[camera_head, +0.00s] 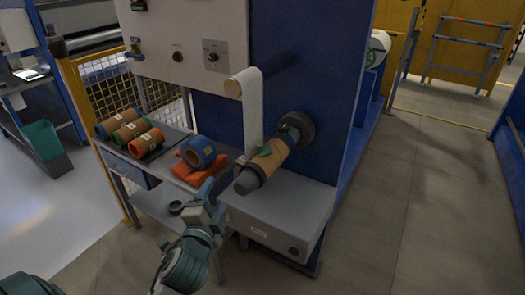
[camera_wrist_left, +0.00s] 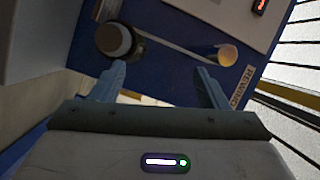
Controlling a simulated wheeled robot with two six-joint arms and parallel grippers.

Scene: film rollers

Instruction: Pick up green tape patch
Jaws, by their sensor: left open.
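The green tape patch (camera_head: 264,151) is small and sits on the brown roll (camera_head: 270,158), where the white film strip (camera_head: 253,110) comes down to it. The roll is on a grey shaft that sticks out of the blue machine. My left gripper (camera_head: 208,187) is open and empty, left of and a little below the shaft's end, apart from the patch. In the left wrist view its spread fingers (camera_wrist_left: 160,82) show nothing between them, and the shaft's round end (camera_wrist_left: 114,40) is beyond them. I cannot make out the patch there. My right gripper is not in view.
A blue tape roll (camera_head: 198,151) lies with an orange cloth (camera_head: 201,173) on the grey side table. A tray with several coloured rolls (camera_head: 128,131) is left of it. A grey box (camera_head: 280,222) juts out under the shaft. The floor at right is clear.

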